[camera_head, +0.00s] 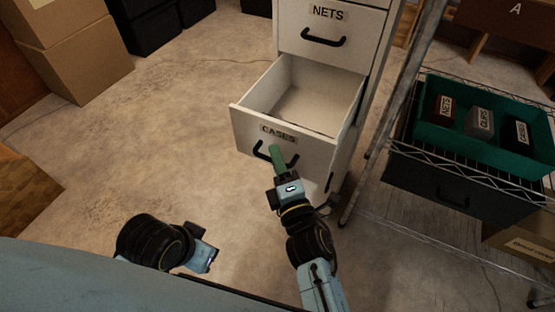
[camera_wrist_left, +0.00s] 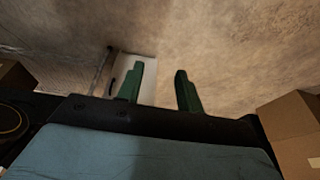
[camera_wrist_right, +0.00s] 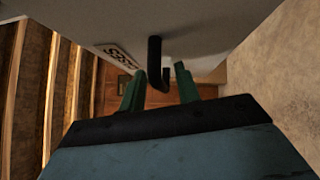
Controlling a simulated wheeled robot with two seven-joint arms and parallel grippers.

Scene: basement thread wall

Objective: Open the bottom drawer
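The white cabinet's drawer labelled CASES (camera_head: 250,120) is pulled well out and looks empty inside. Its black handle (camera_head: 261,152) is on the drawer front. My right gripper (camera_head: 275,153) is at this handle, with green fingers in front of the drawer face. In the right wrist view, the handle (camera_wrist_right: 155,60) lies between the two fingers (camera_wrist_right: 158,82), which stand apart with gaps beside it. My left gripper (camera_head: 212,258) is low at left, away from the cabinet. Its fingers (camera_wrist_left: 160,82) are apart and empty in the left wrist view.
The NETS drawer (camera_head: 350,18) above is shut. A wire rack (camera_head: 400,145) with a teal bin (camera_head: 425,125) of labelled items stands close to the cabinet's right. Cardboard boxes (camera_head: 85,65) stand at the back left. Floor left of the drawer is clear.

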